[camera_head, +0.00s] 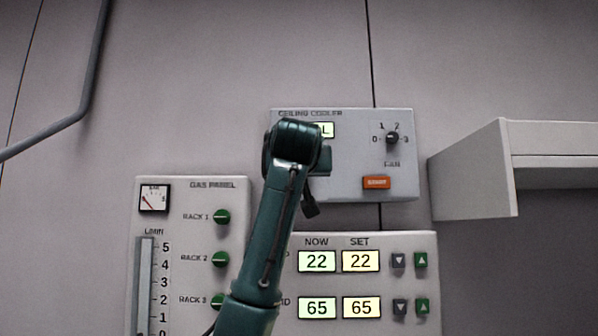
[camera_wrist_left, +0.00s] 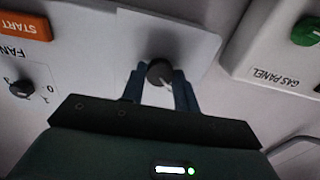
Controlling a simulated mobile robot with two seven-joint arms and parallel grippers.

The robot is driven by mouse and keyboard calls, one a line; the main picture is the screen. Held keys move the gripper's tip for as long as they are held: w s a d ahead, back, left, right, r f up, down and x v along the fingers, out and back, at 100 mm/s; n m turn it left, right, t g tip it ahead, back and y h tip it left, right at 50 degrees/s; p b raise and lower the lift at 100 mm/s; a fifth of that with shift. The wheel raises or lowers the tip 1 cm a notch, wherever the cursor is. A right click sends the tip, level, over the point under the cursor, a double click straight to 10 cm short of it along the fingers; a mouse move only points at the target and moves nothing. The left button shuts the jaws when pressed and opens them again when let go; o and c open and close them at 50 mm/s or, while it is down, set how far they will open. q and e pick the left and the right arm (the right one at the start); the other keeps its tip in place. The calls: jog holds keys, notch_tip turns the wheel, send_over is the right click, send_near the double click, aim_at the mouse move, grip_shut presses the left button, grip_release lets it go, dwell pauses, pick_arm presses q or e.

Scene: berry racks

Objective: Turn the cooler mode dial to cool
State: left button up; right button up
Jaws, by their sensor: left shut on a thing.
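The ceiling cooler panel (camera_head: 345,190) is a pale box on the wall in the head view. My left arm covers its left part, hiding the mode dial there. In the left wrist view the dark round mode dial (camera_wrist_left: 158,70) sits between the fingers of my left gripper (camera_wrist_left: 161,84), which is shut on it. A pale pointer mark shows on the dial, but its setting cannot be read. A lit display (camera_head: 327,130) on the panel is partly covered; only a final "L" shows. My right gripper is in neither view.
The fan dial (camera_head: 392,138) and orange START button (camera_head: 376,183) are on the panel's right side. The gas panel (camera_head: 190,200) is at lower left, and a NOW/SET panel (camera_head: 380,245) is below. A pale shelf-like box (camera_head: 470,170) juts out at right.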

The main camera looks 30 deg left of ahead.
pick_arm(q)
jog(key=shift+r, duration=0.1)
dwell(0.3)
jog(key=o, duration=1)
jog(key=b+v, duration=0.4)
jog(key=v, duration=0.9)
jog(key=shift+s, duration=0.2)
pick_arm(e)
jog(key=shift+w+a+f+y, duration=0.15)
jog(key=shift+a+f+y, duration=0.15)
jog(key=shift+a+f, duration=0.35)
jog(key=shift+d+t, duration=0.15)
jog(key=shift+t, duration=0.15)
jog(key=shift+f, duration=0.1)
